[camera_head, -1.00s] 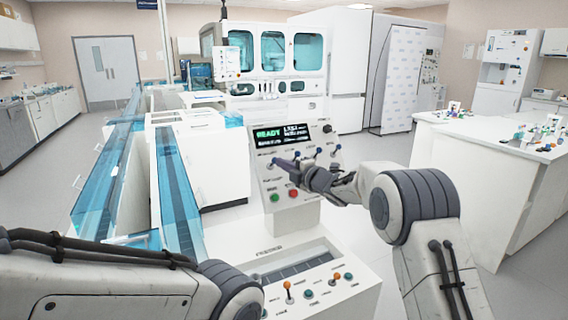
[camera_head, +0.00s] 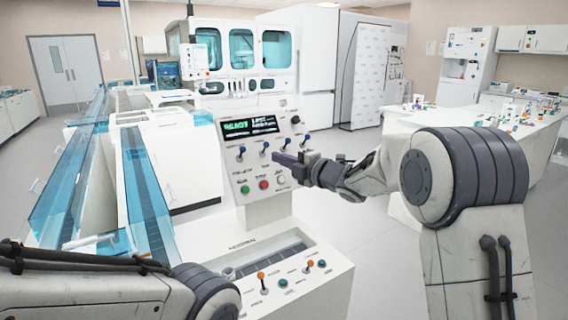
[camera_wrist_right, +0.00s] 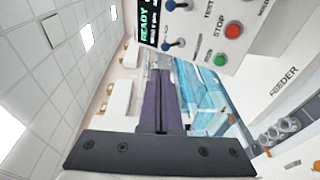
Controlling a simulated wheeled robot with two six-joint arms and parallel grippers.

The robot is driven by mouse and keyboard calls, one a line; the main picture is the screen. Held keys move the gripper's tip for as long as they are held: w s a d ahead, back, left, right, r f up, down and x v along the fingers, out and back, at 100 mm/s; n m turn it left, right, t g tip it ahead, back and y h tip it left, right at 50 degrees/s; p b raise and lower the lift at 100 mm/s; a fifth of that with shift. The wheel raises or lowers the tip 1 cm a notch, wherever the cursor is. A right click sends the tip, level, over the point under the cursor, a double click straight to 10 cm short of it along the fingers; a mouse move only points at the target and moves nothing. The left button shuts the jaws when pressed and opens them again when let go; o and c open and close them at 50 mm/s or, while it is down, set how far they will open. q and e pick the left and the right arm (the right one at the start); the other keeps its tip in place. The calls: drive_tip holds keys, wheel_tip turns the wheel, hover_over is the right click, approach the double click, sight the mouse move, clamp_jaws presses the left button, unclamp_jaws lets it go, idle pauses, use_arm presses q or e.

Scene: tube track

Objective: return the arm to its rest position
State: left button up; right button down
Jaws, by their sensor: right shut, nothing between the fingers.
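My right arm reaches in from the right in the head view. Its gripper (camera_head: 283,160) is in front of the right part of the sloped control panel (camera_head: 236,164). In the right wrist view the two dark purple fingers (camera_wrist_right: 161,100) lie together, shut, with nothing between them. The panel (camera_wrist_right: 206,78) shows there at the top, beyond the fingertips. I cannot tell whether the tips touch it. My left arm crosses the lower left corner of the head view; its gripper is out of the picture.
The panel carries a READY screen (camera_head: 250,127), blue-capped levers, a green button (camera_head: 245,190) and a red button (camera_head: 263,185). A blue glass track (camera_head: 75,185) runs along the left. A cluttered white bench (camera_head: 470,135) stands at the right. Grey floor (camera_head: 355,235) lies between.

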drive_tip(key=shift+s+d+r, duration=0.15)
drive_tip(key=shift+s+d, duration=0.2)
drive_tip(key=shift+s, duration=0.15)
drive_tip(key=s+f+m+g+h+p, duration=0.2)
drive_tip(key=s+m, duration=0.4)
drive_tip(key=s, duration=0.9)
drive_tip(key=s+d+f+m+g+h+p, duration=0.1)
drive_tip(key=s+f+m+g+h+p, duration=0.2)
drive_tip(key=s, duration=1.2)
drive_tip(key=s+f+m+g+h+p, duration=0.3)
drive_tip(key=s+m+g+h+p, duration=0.2)
drive_tip(key=s, duration=1.1)
drive_tip(key=m+g, duration=0.3)
drive_tip(key=m, duration=0.1)
drive_tip(key=shift+d+f+m, duration=0.15)
drive_tip(key=shift+f+m, duration=0.05)
drive_tip(key=shift+m, duration=0.2)
